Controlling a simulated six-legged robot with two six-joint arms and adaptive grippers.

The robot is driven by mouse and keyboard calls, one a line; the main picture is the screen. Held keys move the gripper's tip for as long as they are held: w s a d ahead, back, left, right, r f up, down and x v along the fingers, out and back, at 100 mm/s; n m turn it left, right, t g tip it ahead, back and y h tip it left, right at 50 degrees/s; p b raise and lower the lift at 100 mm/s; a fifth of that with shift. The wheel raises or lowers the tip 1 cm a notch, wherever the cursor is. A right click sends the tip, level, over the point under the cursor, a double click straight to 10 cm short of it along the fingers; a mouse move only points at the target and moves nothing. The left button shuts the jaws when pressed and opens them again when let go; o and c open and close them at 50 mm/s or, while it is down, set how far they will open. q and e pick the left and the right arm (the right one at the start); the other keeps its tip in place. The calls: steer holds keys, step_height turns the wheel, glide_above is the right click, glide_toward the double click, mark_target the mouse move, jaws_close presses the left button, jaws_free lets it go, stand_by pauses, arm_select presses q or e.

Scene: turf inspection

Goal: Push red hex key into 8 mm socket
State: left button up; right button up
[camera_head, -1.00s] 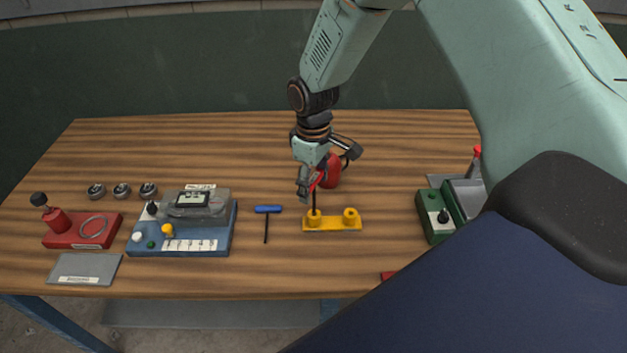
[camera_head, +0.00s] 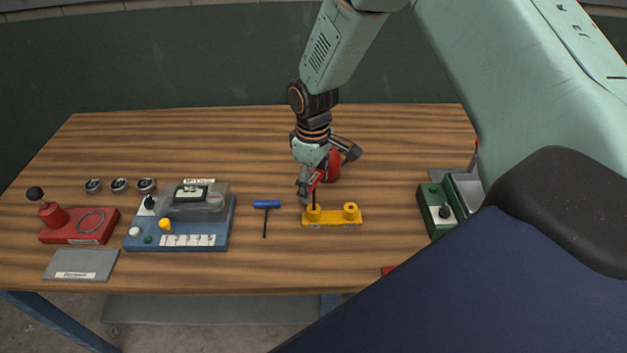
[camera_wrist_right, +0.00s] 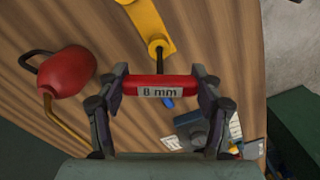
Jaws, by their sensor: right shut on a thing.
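My right gripper (camera_head: 310,187) is shut on the red hex key (camera_wrist_right: 162,88), whose red handle with an "8 mm" label lies across the fingers in the right wrist view. The key's dark shaft points down at the left socket of the yellow block (camera_head: 332,219). In the head view the shaft meets the top of that socket (camera_head: 313,213); how deep it sits is hard to tell. The right socket (camera_head: 351,212) of the block is empty. My left gripper is not in view.
A blue-handled hex key (camera_head: 267,204) lies left of the block. Further left are a blue instrument box (camera_head: 190,240) and a red stand (camera_head: 75,226). A red bulb (camera_wrist_right: 66,72) lies behind the gripper. A green box (camera_head: 436,212) stands to the right.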

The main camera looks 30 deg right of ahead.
steer(key=shift+s+a+f, duration=0.1)
steer(key=shift+f, duration=0.25)
steer(key=shift+f+b, duration=0.65)
steer(key=shift+f, duration=0.2)
steer(key=o, duration=1.2)
steer(key=shift+o, duration=0.2)
steer(key=shift+r, duration=0.1)
step_height(320, 180, up, 12)
steer(key=shift+f, duration=0.1)
